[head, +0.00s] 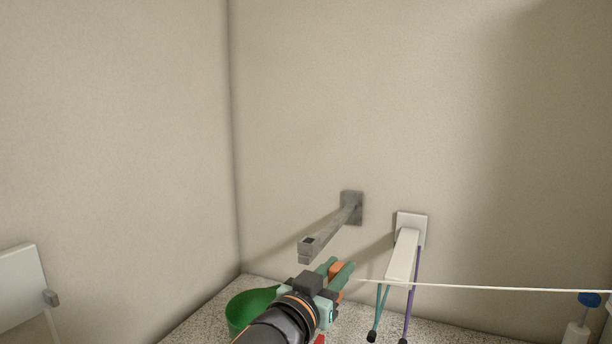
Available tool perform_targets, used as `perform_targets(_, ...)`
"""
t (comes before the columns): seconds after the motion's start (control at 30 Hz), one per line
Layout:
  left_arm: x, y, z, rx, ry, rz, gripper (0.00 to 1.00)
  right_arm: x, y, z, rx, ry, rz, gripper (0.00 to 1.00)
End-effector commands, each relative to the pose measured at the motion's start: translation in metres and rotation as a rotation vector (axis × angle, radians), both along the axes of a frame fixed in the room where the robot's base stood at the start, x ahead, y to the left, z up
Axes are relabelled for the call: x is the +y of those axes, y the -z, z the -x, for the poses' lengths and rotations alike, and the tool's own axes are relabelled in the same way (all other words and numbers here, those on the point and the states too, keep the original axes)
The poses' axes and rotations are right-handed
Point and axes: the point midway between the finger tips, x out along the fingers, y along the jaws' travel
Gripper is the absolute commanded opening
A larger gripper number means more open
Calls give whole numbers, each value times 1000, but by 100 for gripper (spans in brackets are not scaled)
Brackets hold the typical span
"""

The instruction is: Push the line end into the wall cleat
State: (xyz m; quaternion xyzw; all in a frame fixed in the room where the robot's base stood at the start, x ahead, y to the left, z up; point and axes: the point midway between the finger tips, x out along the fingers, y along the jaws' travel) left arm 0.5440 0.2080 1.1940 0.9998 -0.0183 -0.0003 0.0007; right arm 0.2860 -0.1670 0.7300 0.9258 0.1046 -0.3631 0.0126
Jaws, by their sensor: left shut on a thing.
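The grey wall cleat (330,230) is a bar sticking out from a plate on the back wall, with a dark opening at its near end. My left gripper (339,269) is just below and right of that near end in the picture. It is shut on a small orange piece, which appears to be the line end (337,267). The white line (480,287) runs from beside the gripper to the right edge, passing in front of a white bracket. The line's join to the orange piece is not clear. My right gripper is out of view.
The white wall bracket (404,254) right of the cleat carries hanging teal and purple cords. A blue-topped bottle (588,300) stands at right. A white panel (20,285) is at left.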

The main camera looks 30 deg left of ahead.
Motion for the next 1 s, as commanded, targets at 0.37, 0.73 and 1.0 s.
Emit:
perform_targets(0.37, 60, -114, -49, -6, -71, -2, 0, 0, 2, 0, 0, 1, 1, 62)
perform_targets(0.73, 81, -148, -51, 1, -95, 0, 0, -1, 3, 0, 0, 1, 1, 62)
perform_targets(1.0, 80, -148, -51, 0, -94, 0, 0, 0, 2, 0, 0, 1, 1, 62)
